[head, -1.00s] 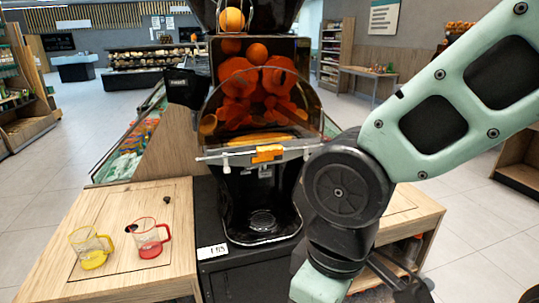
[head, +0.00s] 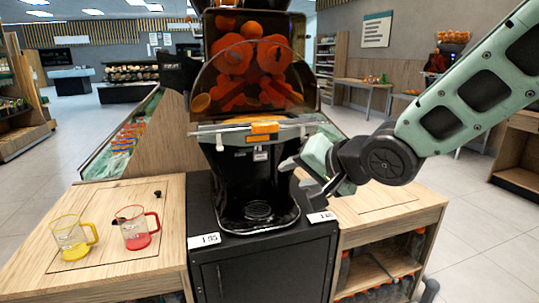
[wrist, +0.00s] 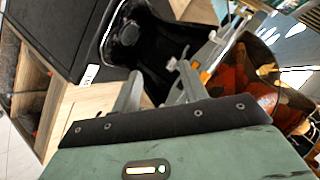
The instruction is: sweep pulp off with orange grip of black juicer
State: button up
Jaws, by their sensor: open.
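The black juicer (head: 255,180) stands on a black cabinet in the middle of the head view, with a clear curved cover (head: 255,75) over its oranges. The orange grip (head: 264,127) sits on the pale bar across the juicer's front, below the cover. My gripper (head: 304,180) is open and empty, just right of the juicer's front and lower than the grip, apart from it. In the wrist view, the two fingers (wrist: 160,76) point toward the juicer, and a small orange patch shows beyond them, probably the grip. Pulp cannot be made out clearly.
A yellow jug (head: 72,238) and a red jug (head: 137,228) stand on the left wooden counter (head: 110,270). A small dark item (head: 157,193) lies behind them. The right wooden counter (head: 385,205) is below my arm and its top looks clear.

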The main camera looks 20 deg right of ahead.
jog(key=w+d+r+m+t+y+b, duration=0.2)
jog(key=d+r+m+t+b, duration=0.1)
jog(key=d+m+t+b, duration=0.25)
jog(key=m+y+p, duration=0.1)
jog(key=p, duration=1.1)
send_near(267, 129)
jog(key=x, duration=0.9)
jog(key=shift+w, duration=0.1)
grip_shut()
jog(key=shift+a, duration=0.1)
